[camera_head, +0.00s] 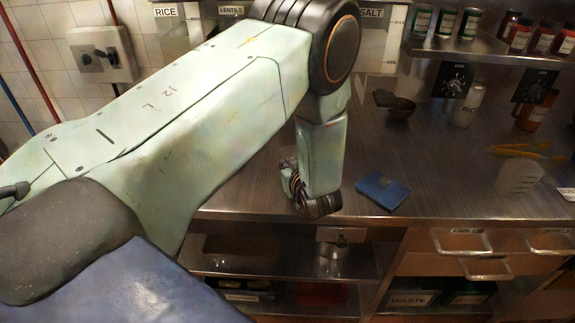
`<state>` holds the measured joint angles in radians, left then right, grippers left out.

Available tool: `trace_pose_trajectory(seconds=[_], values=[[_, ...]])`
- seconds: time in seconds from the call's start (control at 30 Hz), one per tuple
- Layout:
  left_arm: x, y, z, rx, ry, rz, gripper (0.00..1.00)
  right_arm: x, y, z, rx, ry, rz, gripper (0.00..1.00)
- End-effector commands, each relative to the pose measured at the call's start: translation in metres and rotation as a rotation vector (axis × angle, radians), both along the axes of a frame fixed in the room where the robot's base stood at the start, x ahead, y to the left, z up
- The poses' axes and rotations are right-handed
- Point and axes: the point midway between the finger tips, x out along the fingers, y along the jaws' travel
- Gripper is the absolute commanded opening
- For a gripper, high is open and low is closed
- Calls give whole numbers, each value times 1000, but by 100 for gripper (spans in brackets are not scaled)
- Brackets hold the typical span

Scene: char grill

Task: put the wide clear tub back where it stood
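A clear, frosted container (518,177) stands on the steel counter at the right; it may be the wide clear tub, but I cannot tell for sure. My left arm crosses the view from the left, and its wrist end with the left gripper (316,205) is over the counter's front edge, well left of that container. The arm's own links hide most of the gripper, so its fingers do not show clearly. My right gripper is not in view.
A blue flat item (382,191) lies on the counter (440,170) right of my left wrist. A dark scoop (394,104), orange tongs (520,151) and an orange-red container (535,112) are farther back. Jars stand on the shelf (470,44). Drawers (462,241) are below.

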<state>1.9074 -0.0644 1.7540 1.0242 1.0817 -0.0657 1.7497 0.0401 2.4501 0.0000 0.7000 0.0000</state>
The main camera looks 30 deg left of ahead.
Motion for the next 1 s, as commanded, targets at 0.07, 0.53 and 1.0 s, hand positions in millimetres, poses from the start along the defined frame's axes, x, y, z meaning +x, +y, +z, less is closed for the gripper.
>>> trace_pose_trajectory(seconds=[0.07,0.53,1.0], values=[[2,-1,1,1,-7,0,0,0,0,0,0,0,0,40],[1,-1,0,0,0,-1,28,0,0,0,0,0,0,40],[1,0,1,0,0,-1,28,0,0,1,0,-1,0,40]])
